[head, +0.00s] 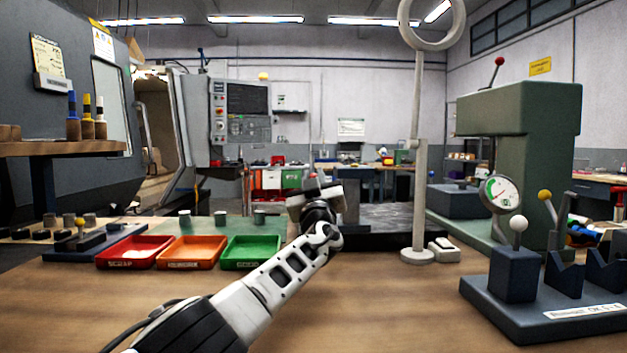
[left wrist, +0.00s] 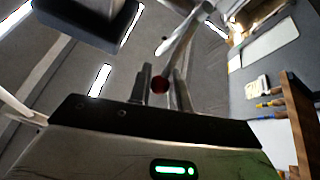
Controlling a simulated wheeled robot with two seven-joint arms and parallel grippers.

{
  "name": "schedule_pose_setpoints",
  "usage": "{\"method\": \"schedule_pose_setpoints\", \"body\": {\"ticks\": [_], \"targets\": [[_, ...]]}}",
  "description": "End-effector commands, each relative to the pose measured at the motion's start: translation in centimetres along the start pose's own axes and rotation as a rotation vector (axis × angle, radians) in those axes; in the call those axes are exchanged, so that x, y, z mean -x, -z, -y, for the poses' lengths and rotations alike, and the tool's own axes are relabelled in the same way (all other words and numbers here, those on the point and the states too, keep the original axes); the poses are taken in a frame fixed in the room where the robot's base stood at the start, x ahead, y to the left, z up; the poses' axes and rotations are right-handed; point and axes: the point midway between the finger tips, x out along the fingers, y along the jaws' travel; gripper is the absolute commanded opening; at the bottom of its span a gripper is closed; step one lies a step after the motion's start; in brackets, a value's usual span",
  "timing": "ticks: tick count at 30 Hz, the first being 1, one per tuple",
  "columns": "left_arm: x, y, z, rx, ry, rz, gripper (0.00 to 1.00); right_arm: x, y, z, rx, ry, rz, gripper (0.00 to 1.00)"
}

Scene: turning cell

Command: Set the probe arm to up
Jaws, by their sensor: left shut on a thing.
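My left gripper (head: 316,196) is at the middle of the head view, beyond the bench's green tray, with its fingers pointing away. In the left wrist view its two fingers (left wrist: 162,82) are closed around a dark red knob (left wrist: 160,85). A pale rod (left wrist: 186,38) runs from the knob up and to the right; I take this for the probe arm. In the head view my gripper hides the knob and the rod, so how far the arm is swung cannot be told. My right gripper is not in view.
Red (head: 134,252), orange (head: 189,252) and green trays (head: 251,251) lie left of my arm. A stand with a ring (head: 420,170) rises on the right. A blue fixture (head: 545,307) and a green press (head: 520,120) stand farther right.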

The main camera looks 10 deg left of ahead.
Motion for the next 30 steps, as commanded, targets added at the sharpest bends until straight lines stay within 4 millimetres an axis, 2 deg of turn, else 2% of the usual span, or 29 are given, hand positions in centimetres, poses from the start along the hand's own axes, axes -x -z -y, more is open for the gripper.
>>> {"method": "schedule_pose_setpoints", "body": {"ticks": [11, 12, 13, 14, 23, 26, 30], "targets": [[0.1, -0.2, 0.0, 0.002, -0.001, 0.001, 0.00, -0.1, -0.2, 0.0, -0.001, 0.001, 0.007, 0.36], [0.1, -0.2, 0.0, 0.002, -0.001, 0.001, 0.27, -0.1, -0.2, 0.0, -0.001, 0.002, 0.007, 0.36], [0.1, -0.2, 0.0, 0.001, -0.001, 0.001, 0.36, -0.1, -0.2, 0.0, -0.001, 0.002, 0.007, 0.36], [0.1, -0.2, 0.0, 0.001, -0.001, 0.001, 0.39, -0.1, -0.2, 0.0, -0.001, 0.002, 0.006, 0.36], [-0.1, 0.1, 0.0, 0.002, -0.001, -0.002, 0.39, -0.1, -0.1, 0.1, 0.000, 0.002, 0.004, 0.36], [-0.5, 1.0, -0.1, 0.002, 0.002, -0.003, 0.39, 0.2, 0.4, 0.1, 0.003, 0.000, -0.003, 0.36], [-1.8, 3.4, -0.3, 0.002, 0.005, -0.006, 0.39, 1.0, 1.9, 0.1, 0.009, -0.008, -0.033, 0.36]]}}
